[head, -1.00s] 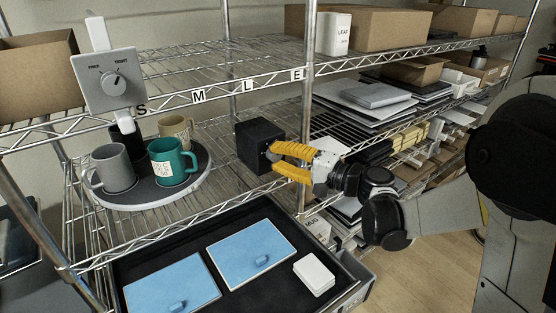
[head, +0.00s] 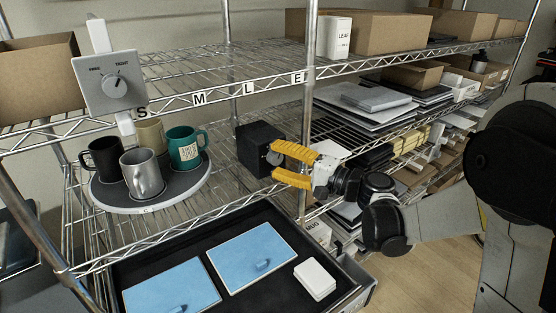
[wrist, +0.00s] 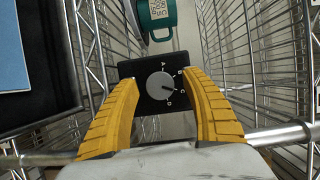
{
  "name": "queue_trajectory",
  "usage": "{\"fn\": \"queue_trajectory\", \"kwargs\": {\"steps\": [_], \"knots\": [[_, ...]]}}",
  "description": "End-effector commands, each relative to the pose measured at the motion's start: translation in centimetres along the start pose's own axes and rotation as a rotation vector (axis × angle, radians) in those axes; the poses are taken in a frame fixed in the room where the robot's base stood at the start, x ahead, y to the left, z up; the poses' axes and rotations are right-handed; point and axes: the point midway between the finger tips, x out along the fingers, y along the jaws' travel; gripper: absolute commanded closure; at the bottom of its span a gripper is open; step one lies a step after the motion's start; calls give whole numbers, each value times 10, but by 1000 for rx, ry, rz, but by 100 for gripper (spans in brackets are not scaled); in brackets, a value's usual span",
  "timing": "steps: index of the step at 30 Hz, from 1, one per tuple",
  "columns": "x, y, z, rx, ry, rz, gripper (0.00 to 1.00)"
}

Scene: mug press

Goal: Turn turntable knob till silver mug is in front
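The round grey turntable (head: 180,198) on the wire shelf carries several mugs. The silver mug (head: 146,182) stands at its near side, the black mug (head: 100,158) at left, the teal mug (head: 183,151) at right and the beige mug (head: 150,135) behind. The teal mug also shows in the wrist view (wrist: 160,20). A black box (head: 252,140) right of the turntable bears a round grey knob (wrist: 160,86) marked A to D; its pointer appears to be near C. My gripper (head: 274,160) is open before the box, yellow fingers either side of the knob with visible gaps.
A black tray with blue panels (head: 252,256) and a white block (head: 315,279) lies below. A shelf post (head: 308,120) stands close to my gripper.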

Motion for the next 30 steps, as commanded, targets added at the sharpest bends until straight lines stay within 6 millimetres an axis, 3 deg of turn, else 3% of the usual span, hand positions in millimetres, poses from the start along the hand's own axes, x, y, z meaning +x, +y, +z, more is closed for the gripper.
{"fn": "queue_trajectory", "kwargs": {"steps": [7, 15, 21, 30], "knots": [[-15, 0, -1, 0, 4, 0, 45], [-75, 0, -2, 0, 6, 0, 45], [-108, 0, -1, 0, 2, 0, 45], [-120, 0, 0, 0, -1, 0, 45]]}}
